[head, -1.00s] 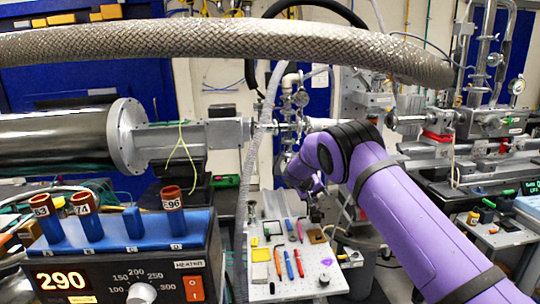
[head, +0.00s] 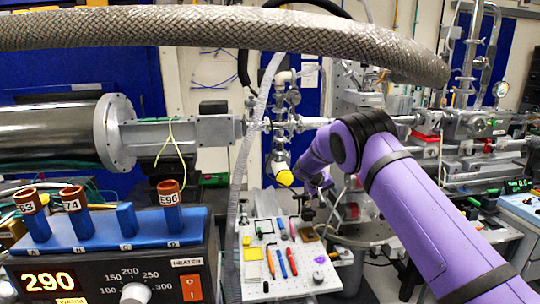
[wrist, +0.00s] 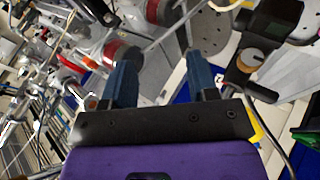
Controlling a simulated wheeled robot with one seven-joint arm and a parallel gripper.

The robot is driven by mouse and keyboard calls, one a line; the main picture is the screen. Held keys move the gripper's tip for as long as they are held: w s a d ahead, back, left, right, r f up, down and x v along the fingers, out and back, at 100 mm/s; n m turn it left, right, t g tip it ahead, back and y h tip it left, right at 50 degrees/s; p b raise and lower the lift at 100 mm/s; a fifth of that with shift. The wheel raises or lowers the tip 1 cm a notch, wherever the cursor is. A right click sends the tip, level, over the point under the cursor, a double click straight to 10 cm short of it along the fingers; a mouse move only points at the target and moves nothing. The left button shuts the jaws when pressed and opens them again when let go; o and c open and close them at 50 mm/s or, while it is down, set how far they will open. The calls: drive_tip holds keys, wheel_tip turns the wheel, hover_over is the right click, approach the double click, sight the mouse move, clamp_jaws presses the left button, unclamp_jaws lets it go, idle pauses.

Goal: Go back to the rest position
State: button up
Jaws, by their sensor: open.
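My gripper (wrist: 162,75) is open in the wrist view, its two blue fingers apart with nothing between them. In the head view my purple arm reaches from the lower right to the middle, past the far right side of a white perforated board (head: 296,283). The gripper's fingers cannot be made out clearly there.
A heater (head: 120,272) reading 290 stands at the front left, with a blue block holding brown-capped tubes labelled 74 (head: 73,200) and E96 (head: 169,193). Pens and small tools lie on the board. A thick braided hose (head: 200,30) crosses overhead. Pipework (head: 285,110) stands behind.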

drive_tip(key=s+d+r+m+y, duration=0.1)
drive_tip(key=s+d+r, duration=0.3)
drive_tip(key=r, duration=0.5)
drive_tip(key=s+d+r+y, duration=0.1)
drive_tip(key=s+r, duration=0.6)
drive_tip(key=r, duration=0.2)
drive_tip(key=s+d+r+m+y, duration=0.1)
drive_tip(key=s+d+r+y, duration=0.15)
drive_tip(key=s+r, duration=1.15)
drive_tip(key=s+d+r+y, duration=0.1)
drive_tip(key=s+r, duration=0.1)
drive_tip(key=s, duration=1.9)
drive_tip(key=s+f, duration=0.2)
drive_tip(key=s, duration=0.6)
drive_tip(key=s+a+f+y, duration=0.1)
drive_tip(key=s, duration=0.7)
drive_tip(key=shift+a+f+n+t, duration=0.2)
drive_tip(key=shift+f+n+t, duration=0.1)
drive_tip(key=shift+f, duration=0.05)
drive_tip(key=shift+s+y, duration=0.1)
drive_tip(key=shift+y, duration=0.15)
drive_tip(key=shift+d, duration=0.65)
